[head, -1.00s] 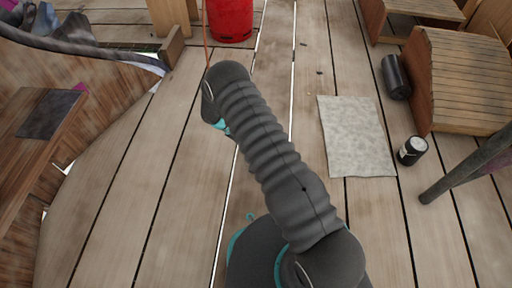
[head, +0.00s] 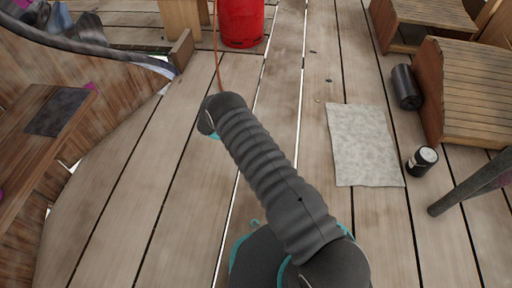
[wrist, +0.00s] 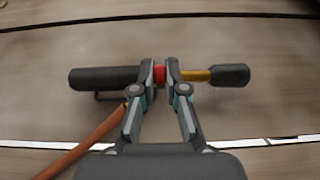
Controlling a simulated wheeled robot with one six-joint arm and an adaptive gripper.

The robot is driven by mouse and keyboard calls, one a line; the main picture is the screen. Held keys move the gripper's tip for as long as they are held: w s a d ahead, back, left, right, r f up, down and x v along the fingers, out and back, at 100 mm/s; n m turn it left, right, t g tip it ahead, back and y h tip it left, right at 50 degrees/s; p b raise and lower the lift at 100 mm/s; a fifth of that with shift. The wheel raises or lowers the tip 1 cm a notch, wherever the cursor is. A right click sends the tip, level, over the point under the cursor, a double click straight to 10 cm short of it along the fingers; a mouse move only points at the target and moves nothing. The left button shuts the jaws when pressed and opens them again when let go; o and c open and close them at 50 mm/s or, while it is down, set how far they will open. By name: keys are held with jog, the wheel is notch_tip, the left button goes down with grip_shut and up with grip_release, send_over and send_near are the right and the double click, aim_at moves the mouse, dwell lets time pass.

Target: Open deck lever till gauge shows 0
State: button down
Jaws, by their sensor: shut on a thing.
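My gripper (wrist: 160,72) is shut on a torch-like tool in the wrist view. The tool has a thick black part (wrist: 103,78) on the left, a red band (wrist: 159,74) between the fingers, and a yellow stem (wrist: 197,75) with a black end (wrist: 230,75) on the right. It lies crosswise over blurred planks; its height over them is unclear. In the head view my arm hides the gripper and tool. I can make out no deck lever or gauge.
A red cylinder (head: 241,22) stands at the top, with an orange hose (head: 215,55) near it. A grey sheet (head: 363,145), a dark can (head: 422,160), a black roll (head: 406,87) and a wooden box (head: 465,95) are at right. A curved wooden wall (head: 100,105) bounds the left. Planks between are clear.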

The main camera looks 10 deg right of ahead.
jog(key=shift+f, duration=0.1)
jog(key=c, duration=1.2)
grip_release()
jog(key=v, duration=1.2)
